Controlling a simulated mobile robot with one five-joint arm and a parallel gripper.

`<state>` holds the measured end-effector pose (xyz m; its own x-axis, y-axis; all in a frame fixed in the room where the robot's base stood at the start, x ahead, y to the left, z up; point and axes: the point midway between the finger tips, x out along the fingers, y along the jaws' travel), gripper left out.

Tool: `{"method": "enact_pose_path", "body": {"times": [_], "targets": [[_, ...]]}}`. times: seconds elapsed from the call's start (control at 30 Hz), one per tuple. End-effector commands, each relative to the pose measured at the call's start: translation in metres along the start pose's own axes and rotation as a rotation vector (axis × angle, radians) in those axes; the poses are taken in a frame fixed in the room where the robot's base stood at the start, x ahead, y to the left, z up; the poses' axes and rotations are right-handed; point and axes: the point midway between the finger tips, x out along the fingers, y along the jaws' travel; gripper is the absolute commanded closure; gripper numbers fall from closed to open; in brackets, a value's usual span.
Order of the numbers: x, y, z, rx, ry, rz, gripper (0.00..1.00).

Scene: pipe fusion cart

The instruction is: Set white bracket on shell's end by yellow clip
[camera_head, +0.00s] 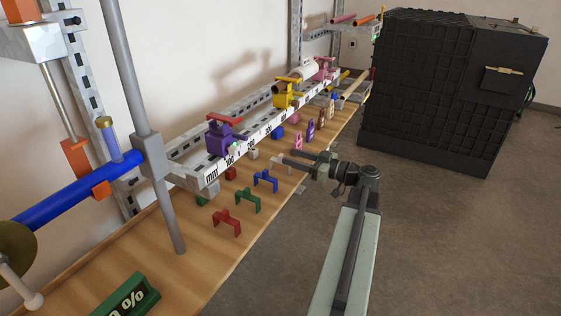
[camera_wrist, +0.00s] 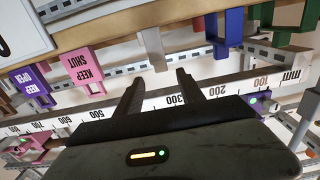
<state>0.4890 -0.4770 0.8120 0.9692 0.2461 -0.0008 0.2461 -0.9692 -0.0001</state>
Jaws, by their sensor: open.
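A white bracket (camera_head: 281,161) stands on the wooden bench beyond the blue bracket, partly hidden by my gripper (camera_head: 300,161). In the wrist view, which is upside down, the pale bracket (camera_wrist: 153,48) is just ahead of my open fingers (camera_wrist: 158,76), roughly in line with the gap between them. I cannot tell whether they touch it. A yellow clip (camera_head: 286,94) stands on the ruled rail at the back. A pale tube, seemingly the shell (camera_head: 305,70), lies between the yellow clip and a pink clip (camera_head: 324,69).
Red (camera_head: 227,221), green (camera_head: 247,199) and blue (camera_head: 265,179) brackets stand nearer on the bench. Pink and purple tags (camera_head: 298,142) stand beyond the gripper. A purple clip (camera_head: 222,137) sits on the rail. A large black cabinet (camera_head: 440,90) stands at the right; the floor in front is clear.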

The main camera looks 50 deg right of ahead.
Motion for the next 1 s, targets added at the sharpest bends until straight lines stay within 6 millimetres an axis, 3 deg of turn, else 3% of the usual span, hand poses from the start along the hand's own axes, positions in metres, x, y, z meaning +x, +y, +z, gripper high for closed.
{"method": "enact_pose_path", "body": {"times": [0.17,0.43,0.63,0.67,0.8,0.83,1.0], "targets": [[0.007,0.000,0.002,0.000,0.000,0.002,0.55],[0.050,-0.003,0.004,0.000,0.000,0.001,0.55],[0.052,-0.003,0.004,0.000,0.000,0.003,0.55],[0.052,-0.003,0.004,0.000,0.000,0.003,0.57],[0.052,-0.003,0.004,0.000,0.000,0.003,0.96],[0.052,-0.003,0.004,0.000,0.000,0.004,1.00],[0.051,-0.003,0.004,0.000,0.000,0.004,1.00]]}}
